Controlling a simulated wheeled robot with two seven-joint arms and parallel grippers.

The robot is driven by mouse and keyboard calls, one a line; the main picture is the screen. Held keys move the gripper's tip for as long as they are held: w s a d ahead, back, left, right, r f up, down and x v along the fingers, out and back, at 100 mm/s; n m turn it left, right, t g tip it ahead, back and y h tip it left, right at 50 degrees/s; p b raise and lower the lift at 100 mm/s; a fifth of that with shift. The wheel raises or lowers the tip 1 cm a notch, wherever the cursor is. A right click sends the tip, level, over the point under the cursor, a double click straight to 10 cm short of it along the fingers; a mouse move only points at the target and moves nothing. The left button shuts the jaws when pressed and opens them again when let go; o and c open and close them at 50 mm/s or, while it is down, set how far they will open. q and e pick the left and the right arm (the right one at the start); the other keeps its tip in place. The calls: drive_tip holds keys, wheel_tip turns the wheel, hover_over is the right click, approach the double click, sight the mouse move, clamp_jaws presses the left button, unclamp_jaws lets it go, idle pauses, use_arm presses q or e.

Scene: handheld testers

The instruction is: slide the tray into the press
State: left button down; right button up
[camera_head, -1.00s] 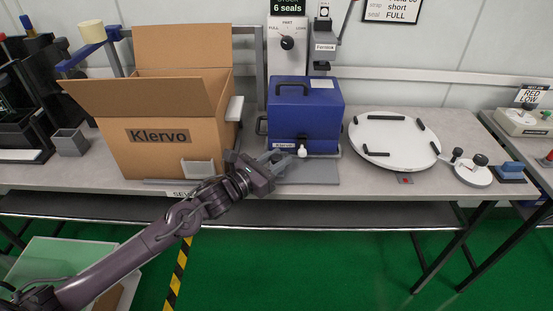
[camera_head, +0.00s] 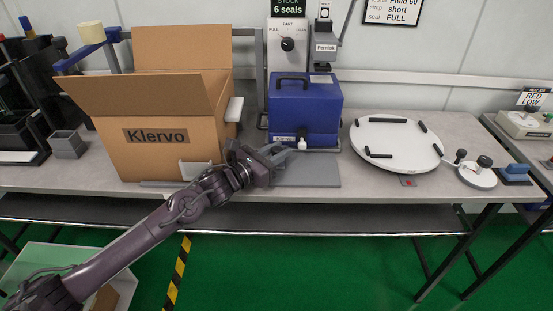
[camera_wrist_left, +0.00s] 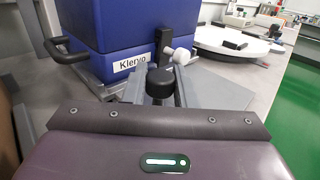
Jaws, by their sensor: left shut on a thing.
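A blue box-shaped unit (camera_head: 306,108) with a black top handle and a "Klervo" label stands on a grey plate (camera_head: 315,178) on the bench; I take it for the press. A short dark lever with a white ball (camera_head: 302,144) is on its front; it also shows in the left wrist view (camera_wrist_left: 181,57). I cannot clearly tell the tray apart from the unit's lower part. My left gripper (camera_head: 284,156) is in front of the unit, low over the plate. In the left wrist view its fingers close around a black knob (camera_wrist_left: 160,80). My right gripper is not in view.
An open cardboard box (camera_head: 155,140) stands close left of my left gripper. A round white plate (camera_head: 396,143) with black bars lies to the right. A grey lever device (camera_head: 322,50) and a dial panel (camera_head: 288,44) are behind the unit. The bench front edge is near my wrist.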

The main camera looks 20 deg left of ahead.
use_arm(q)
drive_tip(key=shift+w+a+r, duration=0.1)
drive_tip(key=shift+a+r, duration=0.05)
drive_tip(key=c, duration=1.6)
unclamp_jaws()
drive_tip(key=o, duration=0.4)
drive_tip(key=shift+w, duration=0.15)
